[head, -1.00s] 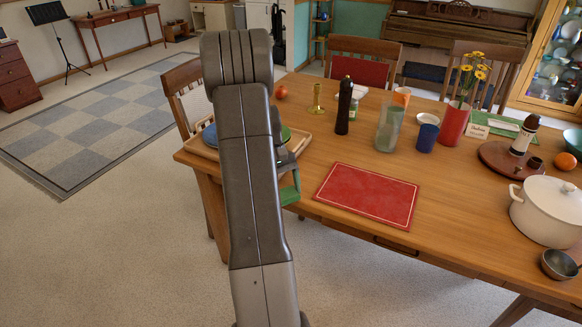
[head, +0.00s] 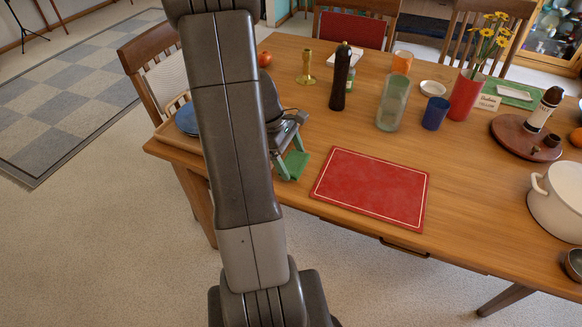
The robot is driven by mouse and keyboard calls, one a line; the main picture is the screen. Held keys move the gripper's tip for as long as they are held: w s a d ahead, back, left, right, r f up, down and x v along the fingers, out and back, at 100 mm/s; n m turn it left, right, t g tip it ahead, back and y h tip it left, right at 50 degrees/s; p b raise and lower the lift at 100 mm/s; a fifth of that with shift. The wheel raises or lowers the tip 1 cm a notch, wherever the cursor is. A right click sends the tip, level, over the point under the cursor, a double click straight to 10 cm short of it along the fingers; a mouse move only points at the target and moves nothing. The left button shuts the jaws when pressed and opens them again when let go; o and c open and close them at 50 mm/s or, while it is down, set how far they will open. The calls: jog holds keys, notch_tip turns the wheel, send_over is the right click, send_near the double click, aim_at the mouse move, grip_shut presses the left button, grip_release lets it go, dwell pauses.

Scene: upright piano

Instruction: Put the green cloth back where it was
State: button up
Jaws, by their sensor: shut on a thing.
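The green cloth (head: 297,163) is at the front left part of the wooden table, just left of the red placemat. My gripper (head: 288,172) is shut on the cloth, with its fingers pointing down around it. The cloth is low, at or just above the table top; I cannot tell whether it touches. My own arm hides part of the area to the left of it.
The red placemat (head: 371,188) lies to the right on the table (head: 460,180). A tray (head: 172,133) with a blue plate (head: 187,120) is partly behind my arm. A pepper mill (head: 341,80), brass candlestick (head: 306,67) and glass vase (head: 392,102) stand farther back.

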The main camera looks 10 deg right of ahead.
aim_at(291, 167)
jog(key=shift+f, duration=1.85)
jog(key=shift+f, duration=0.1)
jog(key=shift+f+b, duration=0.15)
jog(key=shift+b, duration=0.2)
jog(key=o, duration=0.9)
jog(key=shift+o, duration=0.2)
jog(key=shift+r, duration=0.2)
jog(key=p+v, duration=0.1)
jog(key=v, duration=1.1)
jog(key=shift+p, duration=0.35)
